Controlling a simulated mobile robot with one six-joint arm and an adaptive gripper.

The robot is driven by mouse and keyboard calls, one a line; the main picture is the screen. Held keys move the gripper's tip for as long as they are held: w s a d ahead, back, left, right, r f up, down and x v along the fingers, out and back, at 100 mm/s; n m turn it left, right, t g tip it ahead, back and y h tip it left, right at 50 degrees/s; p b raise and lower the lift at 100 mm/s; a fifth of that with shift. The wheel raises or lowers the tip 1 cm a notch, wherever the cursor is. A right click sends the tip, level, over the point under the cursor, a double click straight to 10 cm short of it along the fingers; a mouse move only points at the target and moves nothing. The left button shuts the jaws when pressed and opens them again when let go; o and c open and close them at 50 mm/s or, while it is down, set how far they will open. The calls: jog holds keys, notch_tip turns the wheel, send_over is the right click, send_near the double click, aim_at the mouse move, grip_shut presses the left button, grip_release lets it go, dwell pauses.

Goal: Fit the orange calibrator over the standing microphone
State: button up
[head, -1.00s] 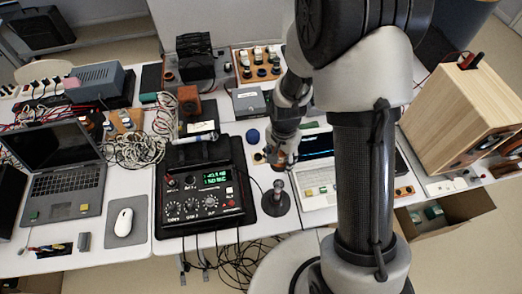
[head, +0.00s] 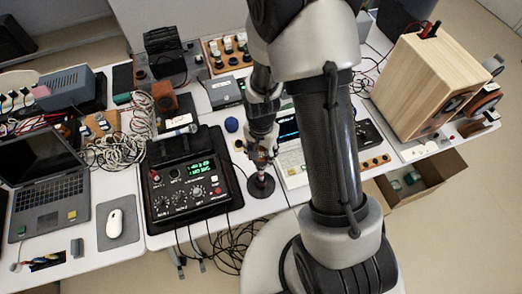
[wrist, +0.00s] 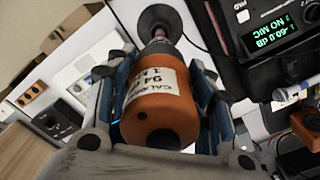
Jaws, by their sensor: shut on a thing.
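The orange calibrator (wrist: 150,115), a short cylinder with a white label and a round hole in its near end, is in my gripper (wrist: 160,80). The blue-lined fingers press on its two sides.
The black meter (head: 192,185) stands close left of the microphone; its display reads "NO MIC" in the wrist view (wrist: 280,30). A blue ball (head: 231,125) lies behind. A wooden speaker (head: 425,85) stands farther right. Cables hang below the table edge.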

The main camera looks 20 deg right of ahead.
jog(key=shift+f+b, duration=2.3)
jog(key=shift+f, duration=0.75)
jog(key=shift+f+b, duration=0.5)
jog(key=shift+f, duration=0.05)
jog(key=o, duration=1.3)
jog(key=shift+o, duration=0.2)
jog(key=shift+r, duration=0.15)
notch_tip(320, 180, up, 12)
jog(key=shift+f, duration=0.1)
